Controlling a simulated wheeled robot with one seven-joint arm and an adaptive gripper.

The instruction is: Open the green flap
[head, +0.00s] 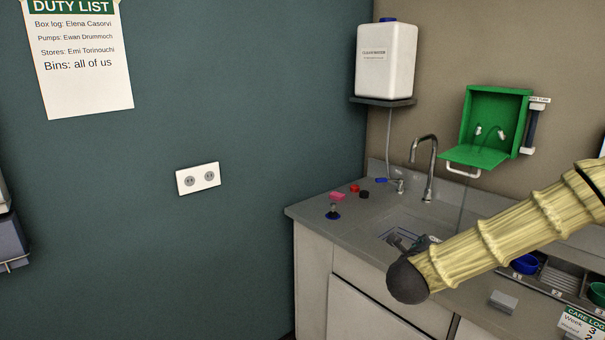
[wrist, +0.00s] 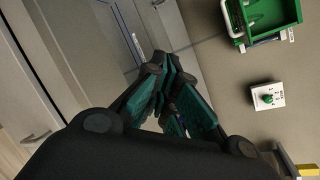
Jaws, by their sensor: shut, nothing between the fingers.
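The green box (head: 496,108) on the wall stands open at its front. Its green flap (head: 476,156) is folded down to about level, with a white bar handle (head: 462,170) along its front edge. White fittings show inside the box. The box also shows at the top right of the wrist view (wrist: 268,12). My gripper (head: 397,240) is over the sink, low and left of the box, and apart from the flap. In the wrist view its teal fingers (wrist: 163,66) are together and empty.
A steel tap (head: 432,165) rises behind the sink (head: 398,217). A white water container (head: 386,60) stands on a shelf to the left. Small red, pink, black and blue items lie at the counter's left. A blue bowl (head: 524,264) stands right of my arm.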

